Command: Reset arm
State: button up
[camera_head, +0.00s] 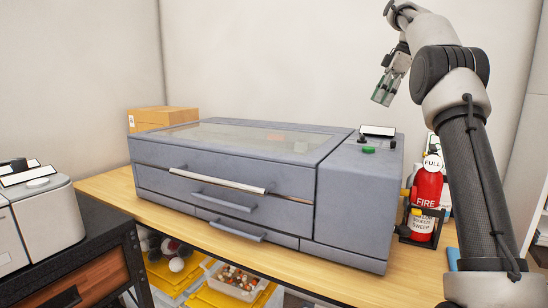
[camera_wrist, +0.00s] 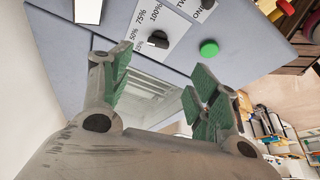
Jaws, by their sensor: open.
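My gripper (camera_head: 384,89) is raised in the air above the right part of a grey-blue machine (camera_head: 230,186), well apart from it. In the wrist view my gripper (camera_wrist: 160,92) shows two green-padded fingers spread wide, with nothing between them. Beyond the fingers, the wrist view shows the machine's control panel with a black knob (camera_wrist: 158,39), a green button (camera_wrist: 209,48) and printed percent marks. My arm stands upright along the right side of the head view and bends at the top toward the machine.
The machine stands on a wooden table (camera_head: 105,190). A fire extinguisher (camera_head: 427,190) is at its right, beside my arm. A cardboard box (camera_head: 160,119) is behind its left end. A light grey device (camera_head: 42,218) is at far left. A tray (camera_head: 235,283) and yellow items lie below the tabletop.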

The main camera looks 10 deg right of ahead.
jog(key=s+a+m+t+h, duration=0.1)
jog(key=s+a+m, duration=0.25)
jog(key=s, duration=0.55)
jog(key=s+a+m+h, duration=0.1)
jog(key=s+a+m, duration=0.25)
jog(key=s, duration=0.55)
jog(key=s+f+m+t+h, duration=0.1)
jog(key=s+f+m, duration=0.5)
jog(key=s+f, duration=1.3)
jog(key=s+h, duration=0.1)
jog(key=s, duration=0.3)
jog(key=shift+a+m+t, duration=0.35)
jog(key=shift+m+t, duration=0.05)
